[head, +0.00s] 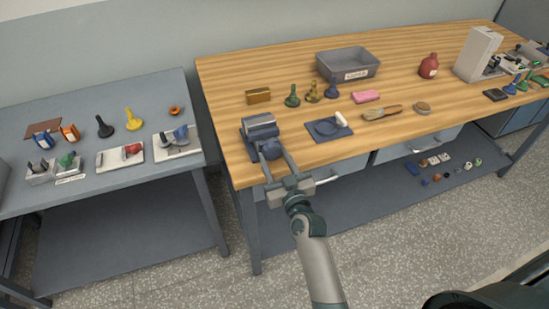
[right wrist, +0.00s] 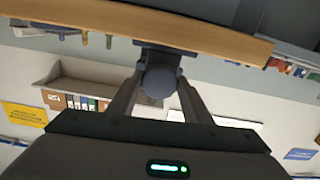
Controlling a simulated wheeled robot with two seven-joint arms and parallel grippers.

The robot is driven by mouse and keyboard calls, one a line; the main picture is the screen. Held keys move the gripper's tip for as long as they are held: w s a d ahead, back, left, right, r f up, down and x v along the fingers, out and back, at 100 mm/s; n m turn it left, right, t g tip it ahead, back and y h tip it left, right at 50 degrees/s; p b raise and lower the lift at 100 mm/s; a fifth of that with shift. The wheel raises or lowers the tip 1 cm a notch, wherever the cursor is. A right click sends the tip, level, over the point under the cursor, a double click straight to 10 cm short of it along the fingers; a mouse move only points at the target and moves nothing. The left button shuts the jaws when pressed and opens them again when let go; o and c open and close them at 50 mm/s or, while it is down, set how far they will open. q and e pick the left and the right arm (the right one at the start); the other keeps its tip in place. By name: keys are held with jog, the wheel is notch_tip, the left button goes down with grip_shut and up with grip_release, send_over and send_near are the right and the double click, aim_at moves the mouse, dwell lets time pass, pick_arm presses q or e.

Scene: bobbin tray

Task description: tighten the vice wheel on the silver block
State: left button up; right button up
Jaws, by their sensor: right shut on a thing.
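The blue-grey vice (head: 262,133) stands at the front left corner of the wooden bench. A pale silver block (head: 259,122) shows along its top; how tightly the jaws bear on it is too small to tell. The dark round vice wheel (head: 271,151) faces the front edge. My right gripper (head: 274,163) reaches it from the front, one finger on each side, and is shut on it. In the right wrist view the wheel (right wrist: 160,78) sits between the two fingertips (right wrist: 160,90). My left gripper is not in view.
Right of the vice lies a dark blue mat (head: 325,130) with a white piece. Behind are a brown block (head: 258,96), several small weights and a grey bin (head: 348,64). A brush (head: 382,112) lies farther right. A separate grey table (head: 95,190) stands left, across a gap.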

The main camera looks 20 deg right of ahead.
jog(key=shift+m, duration=0.3)
jog(key=m+p, duration=0.1)
jog(key=m, duration=0.2)
jog(key=shift+r, duration=0.1)
jog(key=shift+a+m+p, duration=0.1)
jog(key=shift+m+p, duration=0.65)
jog(key=shift+m, duration=1.05)
jog(key=o, duration=1.1)
jog(key=shift+c, duration=0.2)
jog(key=shift+s, duration=0.1)
